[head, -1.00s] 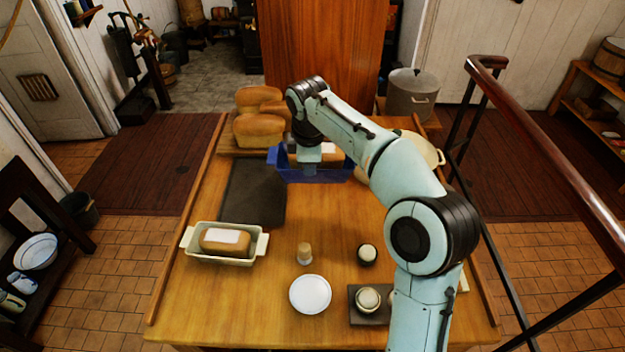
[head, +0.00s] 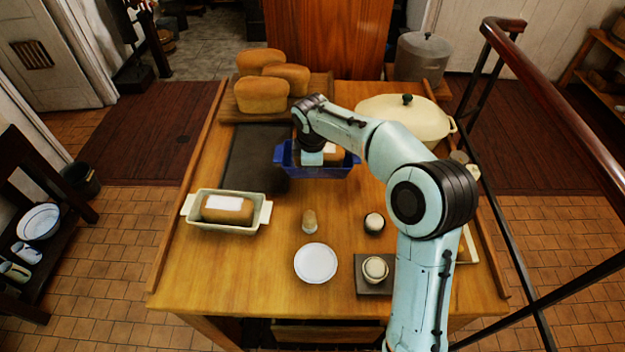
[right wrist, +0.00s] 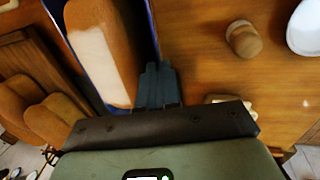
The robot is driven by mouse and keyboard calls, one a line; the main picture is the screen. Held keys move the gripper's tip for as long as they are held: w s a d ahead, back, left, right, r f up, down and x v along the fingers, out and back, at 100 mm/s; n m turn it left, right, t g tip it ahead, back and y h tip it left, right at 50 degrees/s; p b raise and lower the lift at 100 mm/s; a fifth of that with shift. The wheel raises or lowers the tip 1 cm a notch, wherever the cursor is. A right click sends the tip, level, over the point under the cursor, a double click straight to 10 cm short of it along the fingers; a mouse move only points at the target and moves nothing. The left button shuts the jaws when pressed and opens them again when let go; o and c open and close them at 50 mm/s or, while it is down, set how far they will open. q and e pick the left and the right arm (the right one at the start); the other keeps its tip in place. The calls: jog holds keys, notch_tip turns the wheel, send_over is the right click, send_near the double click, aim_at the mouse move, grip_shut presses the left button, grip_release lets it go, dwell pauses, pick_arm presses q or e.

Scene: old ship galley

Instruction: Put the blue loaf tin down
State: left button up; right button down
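The blue loaf tin (head: 318,172) is at the middle of the table, just right of the dark mat, with a brown loaf (head: 333,154) with a white label inside. My right gripper (head: 312,158) reaches down to its near side in the head view. In the right wrist view the fingers (right wrist: 157,82) are close together at the tin's dark blue side wall (right wrist: 140,30), beside the loaf. They appear shut on that wall. I cannot tell whether the tin's base touches the table. My left gripper is out of view.
Loaves on a board (head: 232,113) stand at the back left, a cream lidded pot (head: 405,118) at the back right. A cream loaf tin (head: 228,221), a shaker (head: 309,221), a white plate (head: 316,263) and small jars stand nearer. Bare wood (head: 320,195) lies before the blue tin.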

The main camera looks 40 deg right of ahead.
jog(key=shift+s+a+b+x, duration=0.1)
jog(key=shift+s+a+x, duration=0.05)
jog(key=shift+x, duration=0.8)
jog(key=shift+s+a+b+x, duration=0.1)
jog(key=shift+s+x, duration=0.05)
jog(key=shift+x, duration=0.75)
jog(key=shift+s+a+b+x, duration=0.1)
jog(key=shift+s+a+x, duration=0.1)
jog(key=shift+x, duration=0.75)
jog(key=shift+d+f, duration=0.1)
jog(key=shift+f, duration=0.1)
jog(key=c, duration=1.7)
grip_release()
jog(key=shift+f, duration=0.15)
jog(key=o, duration=0.3)
jog(key=shift+o, duration=0.2)
